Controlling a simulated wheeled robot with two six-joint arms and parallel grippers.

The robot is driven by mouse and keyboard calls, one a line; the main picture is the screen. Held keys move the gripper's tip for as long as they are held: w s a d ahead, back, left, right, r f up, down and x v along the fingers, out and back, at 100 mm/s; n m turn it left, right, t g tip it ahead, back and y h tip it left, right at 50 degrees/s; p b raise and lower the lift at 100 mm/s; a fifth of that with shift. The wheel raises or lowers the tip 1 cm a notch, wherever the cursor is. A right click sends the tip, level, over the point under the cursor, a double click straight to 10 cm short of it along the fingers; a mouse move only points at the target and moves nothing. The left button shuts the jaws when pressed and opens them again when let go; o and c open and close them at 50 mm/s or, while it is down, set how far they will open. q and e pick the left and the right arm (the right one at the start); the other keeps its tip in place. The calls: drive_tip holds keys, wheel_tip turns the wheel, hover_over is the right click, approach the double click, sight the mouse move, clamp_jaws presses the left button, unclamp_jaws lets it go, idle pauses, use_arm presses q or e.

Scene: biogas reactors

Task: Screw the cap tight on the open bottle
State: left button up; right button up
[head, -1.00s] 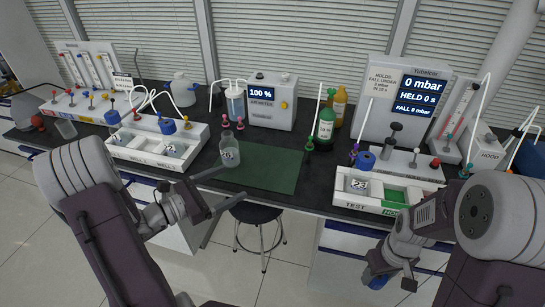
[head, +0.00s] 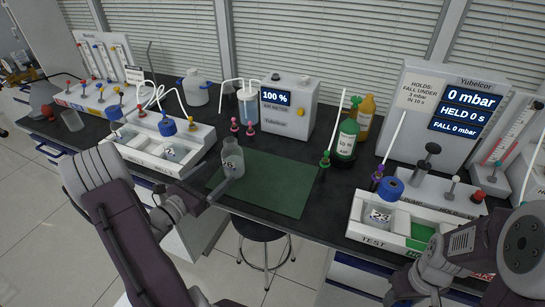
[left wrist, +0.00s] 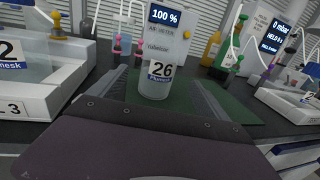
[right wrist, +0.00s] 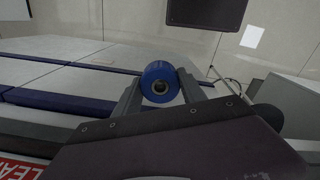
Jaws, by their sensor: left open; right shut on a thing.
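The open bottle (head: 232,158), clear and labelled 26, stands upright without a cap at the left edge of the green mat (head: 270,187). My left gripper (head: 222,180) is open at the bottle. In the left wrist view the bottle (left wrist: 158,75) stands upright between and ahead of the two spread fingers; contact cannot be made out. My right gripper (right wrist: 160,88) is shut on a blue cap (right wrist: 153,72), whose round hollow face shows in the right wrist view. In the head view the cap and right fingertips are out of sight.
Behind the mat stand a meter reading 100 % (head: 288,105) and a green bottle (head: 346,140). A white tray (head: 135,155) is left of the bottle; a test tray (head: 375,235) is at right. A stool (head: 262,232) stands below the bench edge. The mat's middle is clear.

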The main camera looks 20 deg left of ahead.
sight(226, 164)
use_arm(q)
drive_tip(key=shift+x, duration=2.1)
drive_tip(key=x, duration=0.5)
drive_tip(key=shift+w+r, duration=0.15)
drive_tip(key=c, duration=1.9)
